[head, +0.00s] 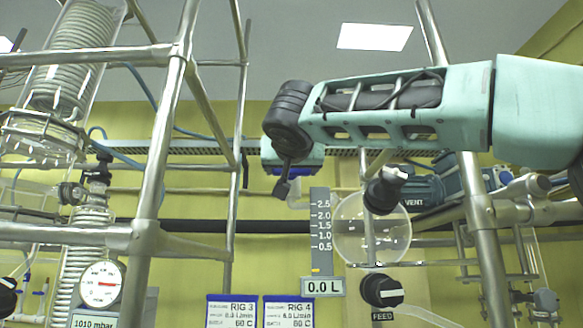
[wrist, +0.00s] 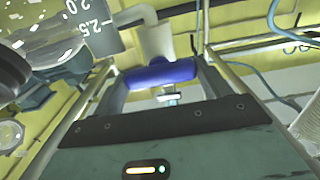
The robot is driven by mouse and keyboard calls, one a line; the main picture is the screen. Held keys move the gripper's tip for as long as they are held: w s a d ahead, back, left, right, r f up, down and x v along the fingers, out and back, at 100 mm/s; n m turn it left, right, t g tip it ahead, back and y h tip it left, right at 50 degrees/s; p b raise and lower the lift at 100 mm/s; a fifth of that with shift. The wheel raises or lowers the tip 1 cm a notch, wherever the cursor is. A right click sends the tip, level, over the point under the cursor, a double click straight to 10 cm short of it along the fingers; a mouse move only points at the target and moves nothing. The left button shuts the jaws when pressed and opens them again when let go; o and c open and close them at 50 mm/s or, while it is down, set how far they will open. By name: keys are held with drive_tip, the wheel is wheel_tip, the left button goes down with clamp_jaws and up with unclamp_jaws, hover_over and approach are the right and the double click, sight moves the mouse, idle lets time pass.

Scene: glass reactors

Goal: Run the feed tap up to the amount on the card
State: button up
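The feed tap is a black round knob with a white bar (head: 382,290), above a FEED label at the lower right of the head view. The white bar lies roughly level. Left of it a display (head: 323,287) reads 0.0 L under a grey scale (head: 321,232) marked 0.5 to 2.5. Two cards stand lower still: RIG 3 (head: 232,310) and RIG 4 (head: 289,311); their small lines are blurred, though both show 60 C. My gripper (head: 284,187) is up and left of the tap, clear of it. Its teal body fills the lower wrist view; its fingertips are unclear.
A VENT knob (head: 386,189) and a round glass vessel (head: 373,228) are above the feed tap. Metal frame poles (head: 160,140) stand left, with a glass coil column (head: 70,70) and a pressure gauge (head: 102,284). The scale's numbers also show in the wrist view (wrist: 92,28).

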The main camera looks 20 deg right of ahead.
drive_tip(key=shift+n, duration=0.3)
drive_tip(key=n+b, duration=0.2)
drive_tip(key=n, duration=0.8)
drive_tip(key=shift+a+n+b, duration=0.1)
drive_tip(key=shift+n+b, duration=0.2)
drive_tip(key=shift+b, duration=0.05)
idle(0.3)
drive_tip(key=o, duration=1)
drive_tip(key=shift+s, duration=0.1)
drive_tip(key=b+v, duration=0.5)
drive_tip(key=v, duration=1.2)
drive_tip(key=shift+b, duration=0.3)
